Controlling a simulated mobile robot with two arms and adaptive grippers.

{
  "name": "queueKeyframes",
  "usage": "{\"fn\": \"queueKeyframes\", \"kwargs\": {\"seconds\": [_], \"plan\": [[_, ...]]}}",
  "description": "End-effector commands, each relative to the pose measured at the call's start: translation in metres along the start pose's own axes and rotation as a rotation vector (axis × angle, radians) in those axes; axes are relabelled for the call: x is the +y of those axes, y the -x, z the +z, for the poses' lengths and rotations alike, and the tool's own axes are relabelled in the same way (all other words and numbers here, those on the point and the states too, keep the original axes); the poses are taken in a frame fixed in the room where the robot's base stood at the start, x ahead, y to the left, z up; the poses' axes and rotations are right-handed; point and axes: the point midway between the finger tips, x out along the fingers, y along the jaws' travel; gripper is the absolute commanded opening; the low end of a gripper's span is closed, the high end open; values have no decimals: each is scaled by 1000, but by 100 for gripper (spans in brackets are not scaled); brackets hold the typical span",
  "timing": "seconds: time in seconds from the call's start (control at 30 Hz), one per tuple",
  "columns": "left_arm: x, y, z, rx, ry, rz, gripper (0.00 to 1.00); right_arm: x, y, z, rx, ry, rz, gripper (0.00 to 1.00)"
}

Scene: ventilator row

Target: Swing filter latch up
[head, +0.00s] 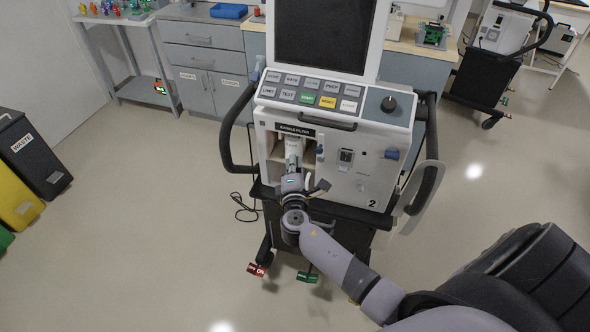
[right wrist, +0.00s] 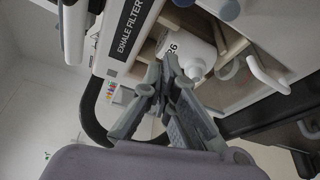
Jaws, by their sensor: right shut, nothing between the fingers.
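The ventilator (head: 335,165) stands upright, with an open bay under the label EXHALE FILTER. A white filter (head: 292,147) sits in the bay; in the right wrist view the white filter (right wrist: 187,52) shows the digits 26. A small blue-tipped lever (head: 320,152), which looks like the filter latch, is on the front just right of the bay. Its exact angle is too small to tell. My right gripper (head: 294,176) is in front of the lower bay, shut and empty. In the right wrist view its fingertips (right wrist: 160,72) meet beside the filter; contact cannot be told. My left gripper is out of view.
A button panel (head: 310,93) and a dark screen are above the bay. Black side rails (head: 228,140) flank the ventilator. Bins (head: 32,150) stand at the left, a counter (head: 200,52) behind.

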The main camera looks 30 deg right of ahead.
Motion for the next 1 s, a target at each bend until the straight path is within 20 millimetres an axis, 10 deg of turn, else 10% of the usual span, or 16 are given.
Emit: {"fn": "queueKeyframes", "kwargs": {"seconds": [0.17,1.0], "plan": [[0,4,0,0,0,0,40,2,-38,1,-2,1,0,0],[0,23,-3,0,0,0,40,-1,-17,48,-1,-2,-1,0]]}}
